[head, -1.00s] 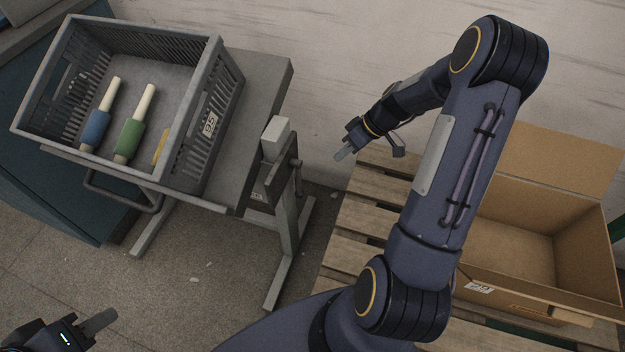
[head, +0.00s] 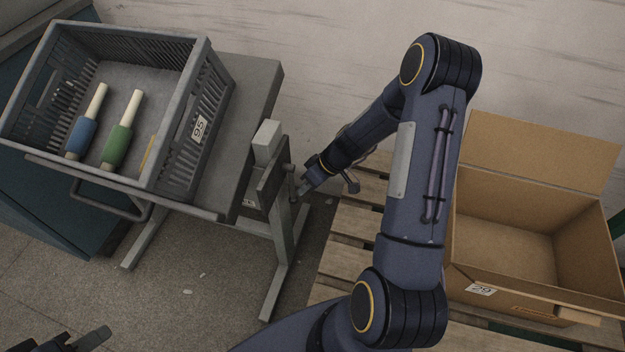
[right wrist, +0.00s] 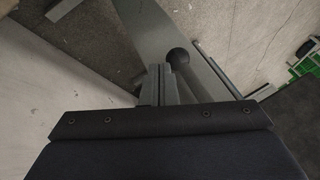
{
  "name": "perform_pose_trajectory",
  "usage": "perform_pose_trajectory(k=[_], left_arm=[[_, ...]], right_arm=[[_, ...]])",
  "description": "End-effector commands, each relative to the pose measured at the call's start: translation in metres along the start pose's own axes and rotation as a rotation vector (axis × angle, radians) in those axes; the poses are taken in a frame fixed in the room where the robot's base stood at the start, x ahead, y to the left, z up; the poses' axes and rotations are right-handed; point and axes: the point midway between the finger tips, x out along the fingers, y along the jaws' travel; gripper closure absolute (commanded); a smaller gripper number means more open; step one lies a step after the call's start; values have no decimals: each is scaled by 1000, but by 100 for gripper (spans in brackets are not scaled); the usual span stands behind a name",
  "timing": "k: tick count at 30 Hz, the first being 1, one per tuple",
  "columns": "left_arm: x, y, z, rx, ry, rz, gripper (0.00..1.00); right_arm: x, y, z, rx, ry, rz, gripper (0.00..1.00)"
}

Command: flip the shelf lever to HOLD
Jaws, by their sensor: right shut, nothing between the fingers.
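The shelf lever (head: 291,171) is a small dark bar on the right side of the grey stand, below a pale box. My right gripper (head: 302,187) is right beside its lower end in the head view. In the right wrist view the shut fingers (right wrist: 158,84) point at a dark round knob (right wrist: 178,57), just beyond and slightly right of the tips. I cannot tell whether they touch. Nothing is between the fingers. The HOLD marking is not readable. My left gripper (head: 92,340) is at the lower left edge, partly cut off, far from the lever.
A grey crate (head: 196,130) with blue, green and yellow wound tubes stands on the grey shelf (head: 262,82). An open cardboard box (head: 545,150) sits on a wooden pallet (head: 335,240) at right. Bare floor lies below the stand.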

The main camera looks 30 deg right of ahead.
Motion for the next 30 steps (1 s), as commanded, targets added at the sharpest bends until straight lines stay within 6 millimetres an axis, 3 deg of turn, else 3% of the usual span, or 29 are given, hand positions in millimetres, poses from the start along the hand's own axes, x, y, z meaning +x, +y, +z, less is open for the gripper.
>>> perform_pose_trajectory(k=[17,30], left_arm=[[1,-1,1,0,0,0,64],[10,-4,5,0,0,0,64]], right_arm=[[3,-3,2,15,-7,-23,100],[14,-32,18,170,-83,-270,100]])
